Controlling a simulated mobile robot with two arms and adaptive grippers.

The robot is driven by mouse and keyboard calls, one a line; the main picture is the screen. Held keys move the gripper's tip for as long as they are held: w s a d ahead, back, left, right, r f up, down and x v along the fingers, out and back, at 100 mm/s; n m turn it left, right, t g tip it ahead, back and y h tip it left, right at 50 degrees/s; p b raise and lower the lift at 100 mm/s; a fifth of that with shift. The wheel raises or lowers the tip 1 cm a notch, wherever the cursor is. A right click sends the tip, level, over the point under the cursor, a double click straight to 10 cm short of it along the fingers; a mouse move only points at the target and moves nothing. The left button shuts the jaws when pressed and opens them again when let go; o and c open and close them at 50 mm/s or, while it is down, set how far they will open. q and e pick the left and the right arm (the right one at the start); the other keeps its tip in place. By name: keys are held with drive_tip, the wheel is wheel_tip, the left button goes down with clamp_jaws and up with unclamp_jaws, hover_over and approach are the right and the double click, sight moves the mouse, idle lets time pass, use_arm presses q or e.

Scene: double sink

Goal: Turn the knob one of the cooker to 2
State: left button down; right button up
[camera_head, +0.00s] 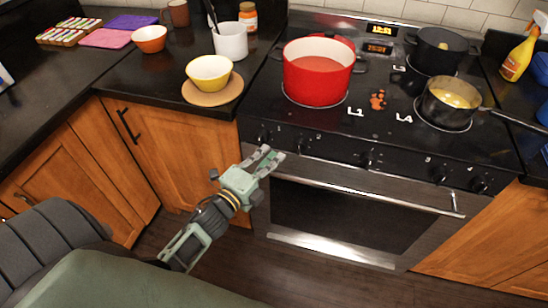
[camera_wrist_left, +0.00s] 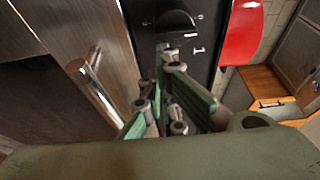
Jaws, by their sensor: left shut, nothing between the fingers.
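The black cooker (camera_head: 390,110) has a row of dark knobs along its front panel. Its leftmost knob (camera_head: 263,137) shows just above my left gripper in the head view. In the left wrist view a large dark knob (camera_wrist_left: 177,20) has a white mark like a 1 beside it. My left gripper (camera_head: 269,156) is shut and empty, its fingertips just in front of and below the leftmost knob. In the left wrist view the closed fingertips (camera_wrist_left: 165,50) are close to the knob; whether they touch cannot be told. My right gripper is not in view.
A red pot (camera_head: 318,85) sits above the left knobs, and a dark saucepan (camera_head: 447,107) and black pot (camera_head: 437,50) sit at right. The oven handle (camera_head: 370,190) runs below the knobs. A yellow bowl (camera_head: 209,72) stands on the left counter.

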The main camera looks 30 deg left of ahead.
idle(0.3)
use_arm(q)
drive_tip(key=shift+a+f+m+g+p, duration=0.2)
drive_tip(key=shift+f+m+g+p, duration=0.1)
drive_tip(key=shift+m+p, duration=0.5)
drive_tip(key=shift+a+m, duration=0.1)
drive_tip(key=shift+m, duration=0.4)
drive_tip(key=m+p, duration=0.1)
drive_tip(key=a+m+g+y+p, duration=0.1)
drive_tip(key=m+p, duration=0.1)
drive_tip(key=shift+s+f, duration=0.2)
drive_tip(key=shift+f, duration=0.15)
drive_tip(key=m+p, duration=0.1)
drive_tip(key=a+m+g+y+p, duration=0.1)
drive_tip(key=shift+s+a+f+m+p, duration=0.15)
drive_tip(key=shift+f+m+p, duration=0.05)
drive_tip(key=shift+m+p, duration=0.2)
drive_tip(key=a+m+y+p, duration=0.1)
drive_tip(key=m+p, duration=0.1)
drive_tip(key=p, duration=0.1)
drive_tip(key=a+r+m+g+y+p, duration=0.1)
drive_tip(key=m+p, duration=0.2)
drive_tip(key=s+a+m+y+p, duration=0.1)
drive_tip(key=a+m+y+p, duration=0.1)
drive_tip(key=p, duration=0.1)
drive_tip(key=shift+r+m+g, duration=0.2)
drive_tip(key=shift+m+g, duration=0.2)
drive_tip(key=shift+a+r, duration=0.1)
drive_tip(key=shift+a, duration=0.05)
